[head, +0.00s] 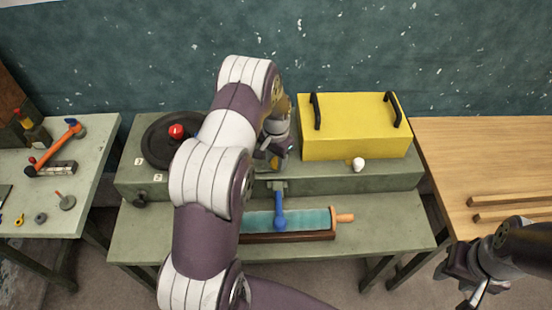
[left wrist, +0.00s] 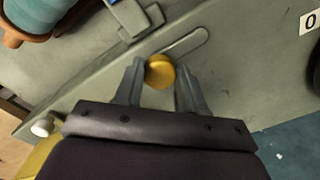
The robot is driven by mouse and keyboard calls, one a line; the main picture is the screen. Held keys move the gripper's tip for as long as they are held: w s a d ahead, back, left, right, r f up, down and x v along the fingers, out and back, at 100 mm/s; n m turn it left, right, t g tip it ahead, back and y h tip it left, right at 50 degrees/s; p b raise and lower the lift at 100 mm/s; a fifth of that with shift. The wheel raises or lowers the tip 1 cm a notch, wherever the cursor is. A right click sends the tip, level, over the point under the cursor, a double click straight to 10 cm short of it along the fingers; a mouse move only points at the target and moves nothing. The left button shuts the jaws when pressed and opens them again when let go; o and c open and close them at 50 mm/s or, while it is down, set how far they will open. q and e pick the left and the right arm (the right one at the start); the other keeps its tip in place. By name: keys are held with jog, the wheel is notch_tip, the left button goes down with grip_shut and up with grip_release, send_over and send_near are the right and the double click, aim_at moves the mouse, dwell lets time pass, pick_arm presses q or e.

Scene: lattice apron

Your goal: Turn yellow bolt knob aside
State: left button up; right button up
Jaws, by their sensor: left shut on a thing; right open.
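The yellow bolt knob (left wrist: 160,72) is a round cap between the two fingers of my left gripper (left wrist: 158,90) in the left wrist view. It sits at one end of a rounded slot (left wrist: 187,42) in the grey-green panel. My left gripper is shut on it. In the head view my left gripper (head: 272,150) is at the bench, left of the yellow box, and my arm hides most of the knob's surroundings. My right gripper (head: 470,288) is open and empty at the lower right, away from the bench.
The yellow box (head: 350,145) with two black handles stands right of my left gripper, a white knob (head: 358,164) before it. A blue lever (head: 280,208) stands over a teal roll (head: 310,219). A black wheel (head: 160,150) with a red knob (head: 176,131) is left. Side tables flank the bench.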

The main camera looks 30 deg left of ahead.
aim_at(276, 162)
pick_arm(q)
jog(key=shift+w, duration=0.15)
jog(key=o, duration=1.1)
notch_tip(276, 162, up, 13)
jog(key=b, duration=0.2)
jog(key=shift+f+b, duration=0.1)
jog(key=shift+b, duration=0.3)
jog(key=shift+s+d+r+n+t, duration=0.1)
jog(key=shift+s+d+n+t, duration=0.2)
jog(key=shift+s+d, duration=2.35)
jog(key=shift+s+d+r+n+t, duration=0.25)
jog(key=shift+s+d, duration=1.1)
jog(key=shift+s, duration=2.55)
jog(key=shift+s+d+n+t, duration=0.15)
jog(key=shift+s+d+n, duration=0.3)
jog(key=shift+s+d, duration=2.2)
